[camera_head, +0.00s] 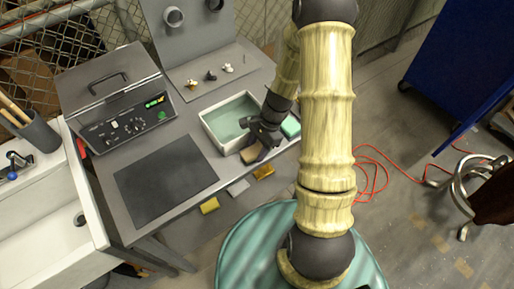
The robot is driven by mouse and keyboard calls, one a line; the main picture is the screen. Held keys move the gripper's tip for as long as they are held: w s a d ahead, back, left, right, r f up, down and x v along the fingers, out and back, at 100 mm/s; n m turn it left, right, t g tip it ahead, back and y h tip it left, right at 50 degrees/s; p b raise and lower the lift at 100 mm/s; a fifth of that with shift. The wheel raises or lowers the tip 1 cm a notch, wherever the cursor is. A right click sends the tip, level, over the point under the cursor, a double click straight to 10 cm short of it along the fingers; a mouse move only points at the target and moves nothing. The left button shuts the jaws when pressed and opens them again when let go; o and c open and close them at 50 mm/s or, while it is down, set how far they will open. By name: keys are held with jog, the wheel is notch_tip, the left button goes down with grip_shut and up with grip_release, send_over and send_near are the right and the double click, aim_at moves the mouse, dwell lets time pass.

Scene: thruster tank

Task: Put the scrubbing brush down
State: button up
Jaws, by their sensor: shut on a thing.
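In the head view my gripper (257,147) is low over the right front part of the grey bench, at the front right corner of a white tub. It is shut on the scrubbing brush, of which a small tan part (248,152) shows beside the dark fingers. The fingers hide much of the brush. I cannot tell whether the brush touches the bench top.
The white tub (205,129) holds pale green liquid. A green block (291,127) lies right of my gripper. A dark mat (166,182) lies left, before a grey control box (120,115). Small parts (211,76) stand behind. Yellow tabs (209,206) show at the bench's front edge.

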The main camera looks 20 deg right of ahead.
jog(key=shift+f, duration=0.35)
jog(key=shift+s+d+f, duration=0.1)
jog(key=shift+f, duration=0.05)
jog(key=o, duration=0.7)
jog(key=shift+s+f+b, duration=0.1)
jog(key=shift+s+b, duration=0.1)
jog(key=shift+b, duration=0.1)
jog(key=shift+s+f, duration=0.1)
jog(key=shift+r+p, duration=0.4)
jog(key=shift+r, duration=0.2)
jog(key=v, duration=1.2)
jog(key=shift+w+r+b, duration=0.25)
jog(key=shift+w+b, duration=0.05)
jog(key=shift+w, duration=0.15)
